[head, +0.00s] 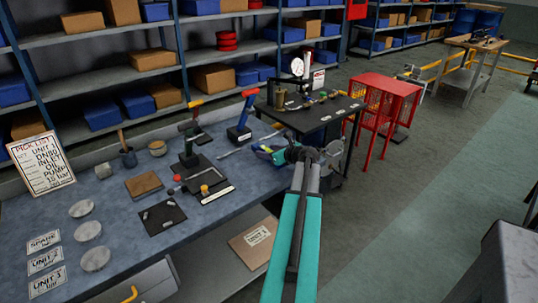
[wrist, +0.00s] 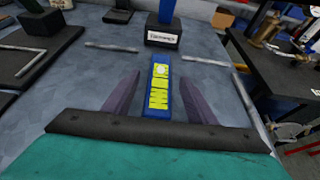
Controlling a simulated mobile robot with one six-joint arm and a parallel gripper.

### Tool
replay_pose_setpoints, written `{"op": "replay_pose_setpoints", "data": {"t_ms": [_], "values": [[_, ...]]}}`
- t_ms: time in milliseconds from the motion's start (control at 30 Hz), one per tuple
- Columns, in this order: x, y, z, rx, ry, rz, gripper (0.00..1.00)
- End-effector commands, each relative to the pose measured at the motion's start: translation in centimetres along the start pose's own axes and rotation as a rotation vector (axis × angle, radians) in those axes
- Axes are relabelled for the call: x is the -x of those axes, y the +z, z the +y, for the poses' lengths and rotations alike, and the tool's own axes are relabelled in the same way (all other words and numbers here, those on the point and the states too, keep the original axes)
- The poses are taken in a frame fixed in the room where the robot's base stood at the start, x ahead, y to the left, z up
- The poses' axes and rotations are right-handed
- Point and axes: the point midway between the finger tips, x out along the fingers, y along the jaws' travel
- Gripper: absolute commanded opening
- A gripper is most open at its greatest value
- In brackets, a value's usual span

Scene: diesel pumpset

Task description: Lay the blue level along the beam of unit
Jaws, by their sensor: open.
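The blue level (wrist: 160,104), a blue bar with a yellow-green printed panel, lies on the grey-blue bench top in the wrist view. My gripper (wrist: 161,76) is open, with one finger on each side of the level and a gap on both sides. In the head view my gripper (head: 305,153) is over the right end of the bench, with blue and green pieces (head: 279,157) just left of it. I cannot tell which of these is the level. The level's near end may be hidden by the gripper body. I cannot make out the beam of a unit.
A black stand (wrist: 162,32) with a white label is just beyond the level. Thin grey bars (wrist: 112,47) lie around it. A dark table (head: 318,108) with a dial gauge stands behind. A red cage (head: 385,98) stands right of it.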

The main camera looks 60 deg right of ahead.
Motion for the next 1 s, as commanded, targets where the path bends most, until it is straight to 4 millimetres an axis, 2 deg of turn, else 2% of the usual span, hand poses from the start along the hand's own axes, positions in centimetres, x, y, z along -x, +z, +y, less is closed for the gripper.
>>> {"op": "replay_pose_setpoints", "data": {"t_ms": [367,667,1000], "values": [[-0.01,0.01,0.06,0.001,0.001,0.000,0.52],[-0.02,0.02,0.08,0.001,0.001,0.000,0.01],[0.00,0.17,0.09,0.000,0.001,-0.002,0.00]]}}
